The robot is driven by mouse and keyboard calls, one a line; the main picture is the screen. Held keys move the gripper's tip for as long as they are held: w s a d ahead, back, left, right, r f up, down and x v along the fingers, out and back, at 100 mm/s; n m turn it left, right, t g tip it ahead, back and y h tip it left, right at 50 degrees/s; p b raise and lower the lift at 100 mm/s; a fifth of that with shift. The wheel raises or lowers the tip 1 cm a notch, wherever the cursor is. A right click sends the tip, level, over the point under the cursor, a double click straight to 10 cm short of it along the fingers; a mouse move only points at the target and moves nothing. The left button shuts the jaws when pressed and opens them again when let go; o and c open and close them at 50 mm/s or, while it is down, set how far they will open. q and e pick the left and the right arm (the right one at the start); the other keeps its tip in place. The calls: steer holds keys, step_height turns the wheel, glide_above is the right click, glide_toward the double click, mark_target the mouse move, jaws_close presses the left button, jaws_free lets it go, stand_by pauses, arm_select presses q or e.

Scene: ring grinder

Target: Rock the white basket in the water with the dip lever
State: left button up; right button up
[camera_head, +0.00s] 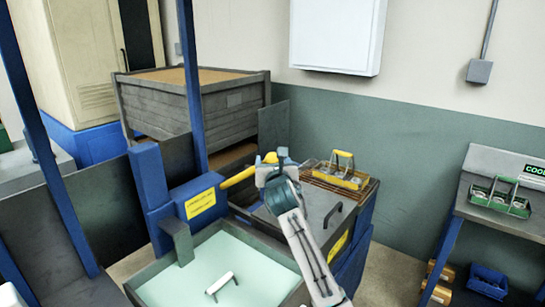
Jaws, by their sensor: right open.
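The tank (168,278) at the lower middle holds pale green water (205,258). A white handle of the white basket (220,284) stands out of the water. The rest of the basket is hidden below the surface. The yellow dip lever (238,178) slants up to the right from the blue housing behind the tank. My right gripper (271,159) is open at the lever's upper right end. I cannot tell whether its fingers are around the lever or only beside it.
A yellow-handled basket (340,174) stands on a brown rack behind a grey lid (314,216) with a dark handle. A green basket (500,199) is on the right bench. A blue post (193,90) rises behind the tank. A grey crate (165,115) stands at the back.

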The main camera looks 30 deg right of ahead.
steer(key=shift+w+d, duration=0.3)
steer(key=shift+w, duration=0.35)
steer(key=c, duration=1.3)
steer(key=s+f+b, duration=0.1)
steer(key=f+b, duration=0.1)
steer(key=f, duration=0.1)
steer(key=s+d+f+m+t+b, duration=0.1)
steer(key=s+f+b, duration=0.1)
steer(key=f, duration=0.1)
steer(key=s+d+f+m+h+b, duration=0.1)
steer(key=s+f+b, duration=0.1)
steer(key=f, duration=0.2)
steer(key=shift+b, duration=0.35)
steer(key=shift+c, duration=0.2)
steer(key=shift+f, duration=0.25)
